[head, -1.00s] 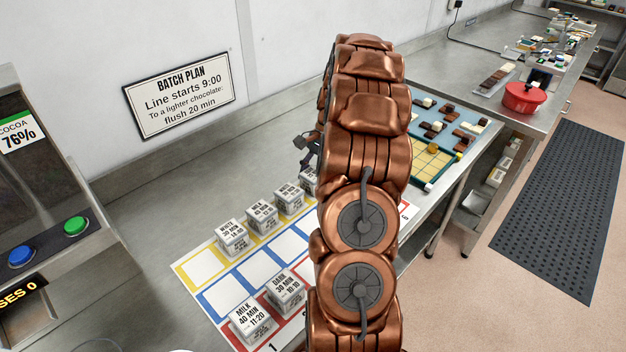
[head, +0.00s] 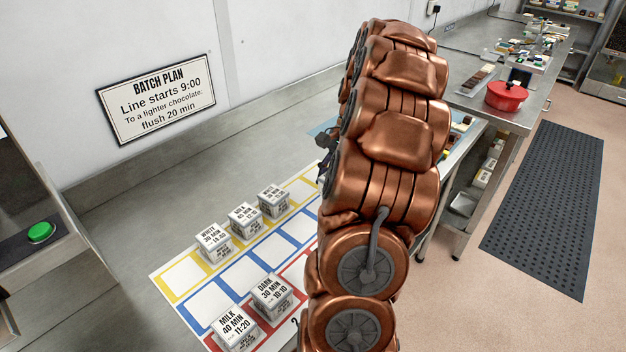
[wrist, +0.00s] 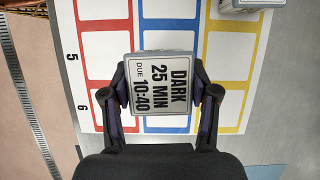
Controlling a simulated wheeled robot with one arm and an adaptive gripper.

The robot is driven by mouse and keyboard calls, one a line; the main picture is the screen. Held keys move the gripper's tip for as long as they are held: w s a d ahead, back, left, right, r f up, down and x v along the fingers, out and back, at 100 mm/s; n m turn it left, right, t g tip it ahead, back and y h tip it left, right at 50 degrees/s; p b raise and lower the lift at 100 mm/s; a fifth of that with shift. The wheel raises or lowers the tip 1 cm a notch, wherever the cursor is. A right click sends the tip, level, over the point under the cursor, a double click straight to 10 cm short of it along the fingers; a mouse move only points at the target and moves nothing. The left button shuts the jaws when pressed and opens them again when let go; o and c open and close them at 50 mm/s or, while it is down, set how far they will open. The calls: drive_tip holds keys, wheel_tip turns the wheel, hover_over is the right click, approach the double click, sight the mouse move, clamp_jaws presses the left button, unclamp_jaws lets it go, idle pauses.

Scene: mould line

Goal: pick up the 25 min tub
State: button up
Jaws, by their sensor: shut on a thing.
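The 25 min tub (wrist: 160,92), with a white lid reading DARK 25 MIN, due 10:40, sits between the two fingers of my gripper (wrist: 161,97) in the wrist view. My gripper is shut on its sides. The tub is over the blue column of the card, near the row marked 6. I cannot tell how high it is above the card. In the head view my arm hides the tub, and only a dark bit of my gripper shows at the arm's left edge.
On the card (head: 215,285) stand several other tubs: WHITE 30 MIN (head: 213,243), a milk tub (head: 244,220), a third yellow-row tub (head: 273,200), DARK 30 MIN (head: 270,295) and MILK 40 MIN (head: 235,327). A red pot (head: 506,96) is farther right. Bare counter lies left of the card.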

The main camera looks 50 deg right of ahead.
drive_tip(key=s, duration=0.3)
drive_tip(key=s+b, duration=0.1)
drive_tip(key=s, duration=0.1)
drive_tip(key=shift+d+r, duration=0.25)
drive_tip(key=shift+d, duration=0.05)
drive_tip(key=shift+s+r, duration=0.15)
wheel_tip(320, 180, up, 7)
drive_tip(key=p, duration=0.1)
drive_tip(key=shift+p, duration=0.35)
drive_tip(key=shift+s+a, duration=0.1)
drive_tip(key=shift+s, duration=0.05)
